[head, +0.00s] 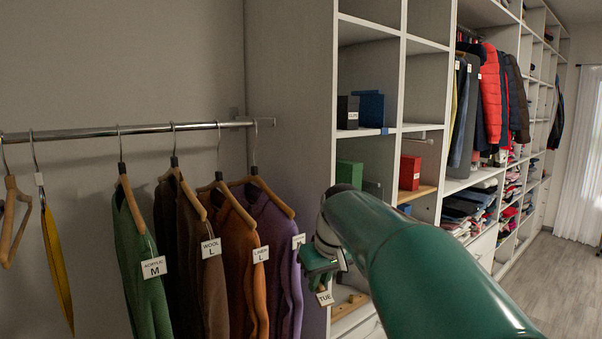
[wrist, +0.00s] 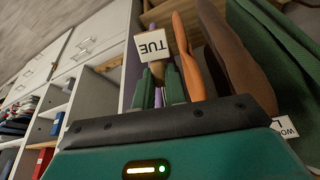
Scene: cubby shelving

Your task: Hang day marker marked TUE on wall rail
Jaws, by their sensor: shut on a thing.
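The day marker marked TUE (head: 325,298) is a small white tag with dark letters. My gripper (head: 322,277) is shut on the marker's upper part, which the fingers hide. In the wrist view the two green fingers (wrist: 157,75) point toward the hanging clothes. The wall rail (head: 90,133) is a chrome bar along the wall at upper left. My gripper is apart from it, below and right of its right end.
Several sweaters on wooden hangers (head: 222,188) hang from the rail, with size tags; the purple one (head: 275,235) is closest to my gripper. White cubby shelving (head: 403,75) with boxes stands behind my arm. An empty wooden hanger (head: 12,215) hangs at far left.

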